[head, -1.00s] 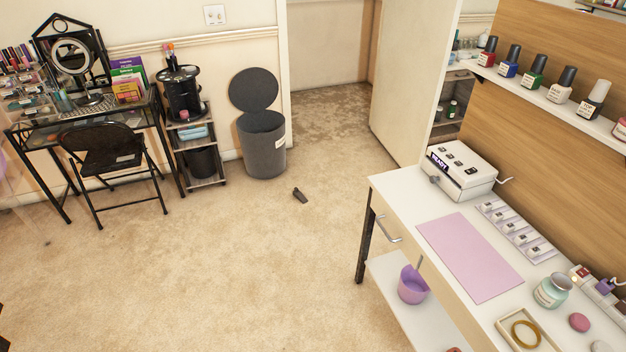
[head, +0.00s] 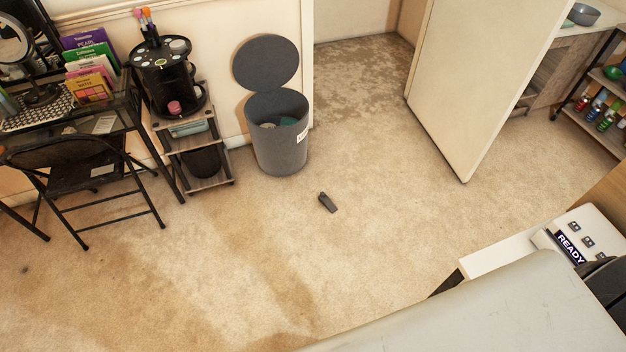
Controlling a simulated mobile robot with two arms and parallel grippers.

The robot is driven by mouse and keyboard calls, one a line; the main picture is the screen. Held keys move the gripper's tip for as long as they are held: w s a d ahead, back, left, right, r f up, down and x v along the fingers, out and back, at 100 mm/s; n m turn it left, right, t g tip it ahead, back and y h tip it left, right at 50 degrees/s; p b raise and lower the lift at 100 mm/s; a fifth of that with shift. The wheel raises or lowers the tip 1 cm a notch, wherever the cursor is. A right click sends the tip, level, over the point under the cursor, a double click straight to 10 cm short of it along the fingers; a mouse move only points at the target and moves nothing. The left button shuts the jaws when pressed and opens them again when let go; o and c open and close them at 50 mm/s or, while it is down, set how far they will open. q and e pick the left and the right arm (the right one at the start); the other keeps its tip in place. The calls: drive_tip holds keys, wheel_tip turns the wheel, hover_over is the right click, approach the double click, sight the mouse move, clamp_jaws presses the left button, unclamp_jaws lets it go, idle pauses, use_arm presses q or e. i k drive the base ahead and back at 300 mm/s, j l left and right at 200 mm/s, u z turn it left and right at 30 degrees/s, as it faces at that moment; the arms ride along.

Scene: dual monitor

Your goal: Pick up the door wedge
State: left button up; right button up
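A small dark grey door wedge (head: 327,202) lies on the beige carpet in the middle of the head view. It is in front of the grey bin and to the left of the open door. Nothing touches it. Neither of my grippers shows in the head view, so their state is hidden. A pale grey surface at the bottom right, which may be part of my own arm, covers most of the white table there.
An open grey bin (head: 279,145) stands at the wall. A small shelf stand (head: 190,140) and a black folding chair (head: 85,185) are to its left. A cream door (head: 480,80) stands open at right. The carpet (head: 230,250) around the wedge is clear.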

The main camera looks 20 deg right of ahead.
sight(325, 200)
drive_tip(key=i+l+z, duration=0.1)
drive_tip(key=i+z, duration=0.3)
drive_tip(key=i+j+z, duration=0.1)
drive_tip(key=i+z, duration=0.35)
drive_tip(key=i+j+z, duration=0.4)
drive_tip(key=i, duration=0.2)
drive_tip(key=i+l+z, duration=0.2)
drive_tip(key=z, duration=0.2)
drive_tip(key=i+l+z, duration=0.1)
drive_tip(key=i+z, duration=0.7)
drive_tip(key=i+j+z, duration=0.1)
drive_tip(key=i+z, duration=0.15)
drive_tip(key=z, duration=0.15)
drive_tip(key=i+u, duration=0.15)
drive_tip(key=u, duration=0.35)
drive_tip(key=i+l+u, duration=0.1)
drive_tip(key=u, duration=0.4)
drive_tip(key=i+l+u, duration=0.1)
drive_tip(key=u, duration=0.35)
